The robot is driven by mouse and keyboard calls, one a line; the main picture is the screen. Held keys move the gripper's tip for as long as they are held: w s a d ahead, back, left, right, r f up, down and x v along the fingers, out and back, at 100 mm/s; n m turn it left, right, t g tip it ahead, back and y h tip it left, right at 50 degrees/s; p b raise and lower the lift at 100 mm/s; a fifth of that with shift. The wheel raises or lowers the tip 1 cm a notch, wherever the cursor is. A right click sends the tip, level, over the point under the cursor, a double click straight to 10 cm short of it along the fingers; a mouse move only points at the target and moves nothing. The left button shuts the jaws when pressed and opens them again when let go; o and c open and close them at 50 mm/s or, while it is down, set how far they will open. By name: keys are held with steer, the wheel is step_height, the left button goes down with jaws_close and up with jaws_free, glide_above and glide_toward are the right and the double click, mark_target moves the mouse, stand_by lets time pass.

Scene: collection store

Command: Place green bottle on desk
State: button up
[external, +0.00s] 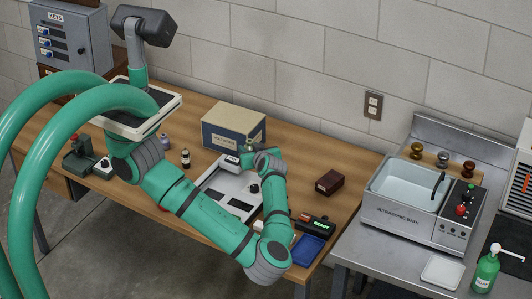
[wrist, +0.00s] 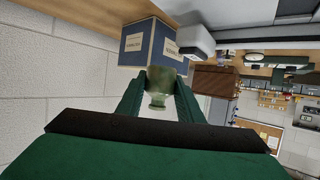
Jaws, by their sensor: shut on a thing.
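A translucent green bottle (wrist: 159,88) sits between the two fingers of my gripper (wrist: 159,100) in the wrist view. My gripper is shut on it, and its neck points toward the camera. In the external view my gripper (external: 262,156) is over the back part of the wooden desk (external: 335,165), close to the front right of a blue and cream box. The bottle is mostly hidden there by my arm. I cannot tell whether it touches the desk.
The blue and cream box (external: 234,126) stands at the back of the desk. A grey tray device (external: 216,184), a dark red box (external: 329,182) and a small dark bottle (external: 185,158) are nearby. A green pump bottle (external: 487,272) stands on the steel bench. Bare desk lies right of my gripper.

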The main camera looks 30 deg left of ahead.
steer(key=w+f, duration=0.2)
steer(key=w, duration=0.2)
steer(key=w+f, duration=0.3)
steer(key=w, duration=0.1)
steer(key=w+f, duration=0.3)
steer(key=w, duration=0.1)
steer(key=shift+w+d+f, duration=0.25)
steer(key=shift+w, duration=0.05)
steer(key=shift+w+f, duration=0.35)
steer(key=shift+f, duration=0.05)
steer(key=shift+w+f, duration=0.15)
steer(key=shift+f, duration=0.75)
steer(key=shift+w+f, duration=0.1)
steer(key=shift+f, duration=0.8)
steer(key=shift+f, duration=0.2)
steer(key=o, duration=1.1)
steer(key=shift+r, duration=0.15)
